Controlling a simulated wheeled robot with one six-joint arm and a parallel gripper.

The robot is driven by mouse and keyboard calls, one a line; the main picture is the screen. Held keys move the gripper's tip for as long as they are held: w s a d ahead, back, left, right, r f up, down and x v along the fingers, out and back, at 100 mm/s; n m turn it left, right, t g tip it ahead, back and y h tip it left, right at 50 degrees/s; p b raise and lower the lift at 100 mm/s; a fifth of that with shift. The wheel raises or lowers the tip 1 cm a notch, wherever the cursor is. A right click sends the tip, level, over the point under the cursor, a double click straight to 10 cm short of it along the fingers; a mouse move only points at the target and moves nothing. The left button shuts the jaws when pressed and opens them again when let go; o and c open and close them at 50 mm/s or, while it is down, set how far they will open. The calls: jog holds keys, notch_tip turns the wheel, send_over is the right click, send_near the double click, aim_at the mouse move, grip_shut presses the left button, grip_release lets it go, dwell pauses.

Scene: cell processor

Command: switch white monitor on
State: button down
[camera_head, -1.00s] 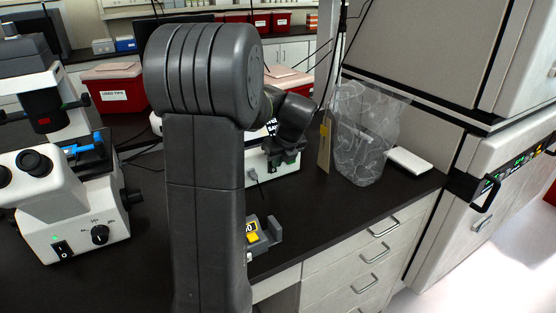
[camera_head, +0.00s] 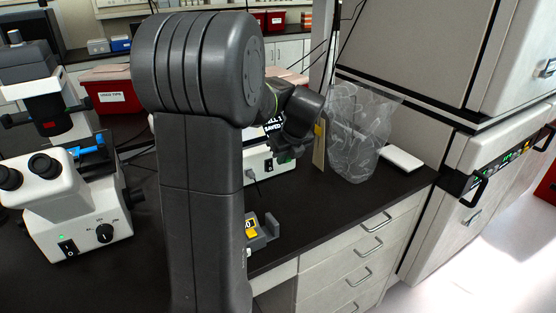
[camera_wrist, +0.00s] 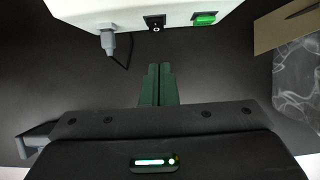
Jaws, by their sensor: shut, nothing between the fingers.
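The white monitor (camera_head: 258,172) stands on the dark bench behind my arm, which hides much of it; part of its dark screen with white lettering shows. In the wrist view, the white monitor's lower side (camera_wrist: 75,8) fills the top. It carries a black rocker switch (camera_wrist: 155,22), a green-lit switch (camera_wrist: 205,18) and a plugged grey cable (camera_wrist: 108,42). My gripper (camera_wrist: 158,72) is shut and empty, its green fingertips pointing at the rocker switch with a gap between. In the head view my gripper (camera_head: 288,153) is dark and close in front of the monitor.
A microscope (camera_head: 75,205) stands at left. A clear bag (camera_head: 355,135) and a brown card (camera_head: 319,150) stand right of the monitor. A grey holder with a yellow label (camera_head: 258,232) sits near the bench's front edge. A large cabinet (camera_head: 500,150) is at right.

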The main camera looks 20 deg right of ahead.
notch_tip(320, 180, up, 7)
jog(key=s, duration=0.1)
jog(key=shift+s+d, duration=0.15)
jog(key=shift+s, duration=0.1)
jog(key=shift+f, duration=0.1)
jog(key=x, duration=0.3)
jog(key=s+x, duration=0.1)
jog(key=x, duration=0.2)
jog(key=s+f+x, duration=0.1)
jog(key=x, duration=0.3)
jog(key=shift+f, duration=0.15)
jog(key=f+b, duration=0.1)
jog(key=b, duration=0.2)
jog(key=f+b, duration=0.1)
jog(key=b, duration=0.2)
jog(key=shift+s+f+t+b, duration=0.2)
jog(key=shift+s+t+b, duration=0.2)
jog(key=v, duration=0.6)
jog(key=shift+r+p, duration=0.35)
jog(key=shift+r, duration=0.05)
jog(key=shift+d+f, duration=0.1)
